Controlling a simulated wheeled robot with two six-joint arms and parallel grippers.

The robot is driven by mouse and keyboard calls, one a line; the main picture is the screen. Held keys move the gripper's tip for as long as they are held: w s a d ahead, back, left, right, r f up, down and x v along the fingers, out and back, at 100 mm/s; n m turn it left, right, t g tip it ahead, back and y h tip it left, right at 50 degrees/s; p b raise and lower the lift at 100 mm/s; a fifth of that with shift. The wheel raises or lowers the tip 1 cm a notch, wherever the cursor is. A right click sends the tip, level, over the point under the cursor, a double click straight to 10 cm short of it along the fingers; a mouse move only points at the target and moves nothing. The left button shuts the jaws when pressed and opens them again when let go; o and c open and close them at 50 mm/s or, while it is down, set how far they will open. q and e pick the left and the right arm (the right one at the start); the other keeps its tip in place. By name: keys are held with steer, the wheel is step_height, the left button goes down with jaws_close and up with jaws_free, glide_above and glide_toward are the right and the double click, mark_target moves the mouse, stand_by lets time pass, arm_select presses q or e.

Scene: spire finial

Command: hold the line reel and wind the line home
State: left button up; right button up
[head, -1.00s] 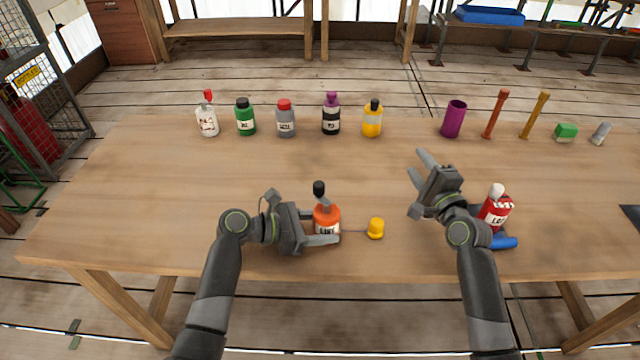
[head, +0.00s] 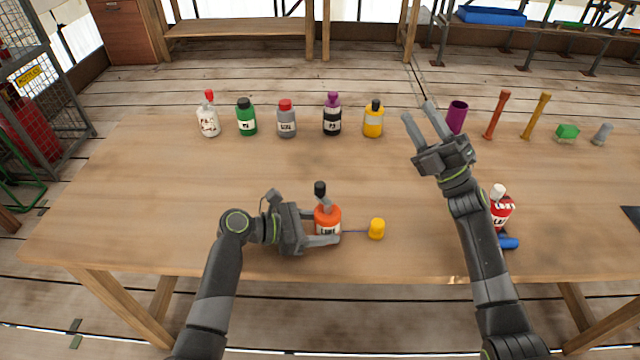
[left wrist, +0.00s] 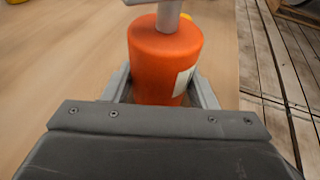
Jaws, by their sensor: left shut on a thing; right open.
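The line reel is an orange bottle-shaped body (head: 327,217) with a white label and a grey crank with a black knob (head: 320,188) on top. It stands upright near the table's front edge. My left gripper (head: 322,228) is shut on it, with a finger on each side; the left wrist view shows the orange body (left wrist: 163,60) between the fingers. A thin line runs right from the reel to a yellow end piece (head: 377,229) lying on the table. My right gripper (head: 420,118) is open and empty, over the table's back part, left of the purple cup.
Several bottles (head: 286,121) stand in a row at the back left. A purple cup (head: 457,117), upright sticks (head: 497,115) and a green block (head: 567,132) stand at the back right. A red bottle (head: 501,212) and a blue piece (head: 509,242) are beside my right arm. The table's middle is clear.

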steer(key=s+a+f+n+g+y, duration=0.3)
steer(key=a+f+n+g, duration=0.15)
steer(key=n+g, duration=0.85)
steer(key=n+g+h, duration=0.5)
steer(key=n, duration=0.8)
glide_toward(320, 184)
steer(key=a, duration=1)
steer(key=shift+s+f, duration=0.1)
steer(key=shift+f, duration=0.25)
steer(key=shift+c, duration=0.2)
jaws_close()
steer(key=shift+t, duration=0.4)
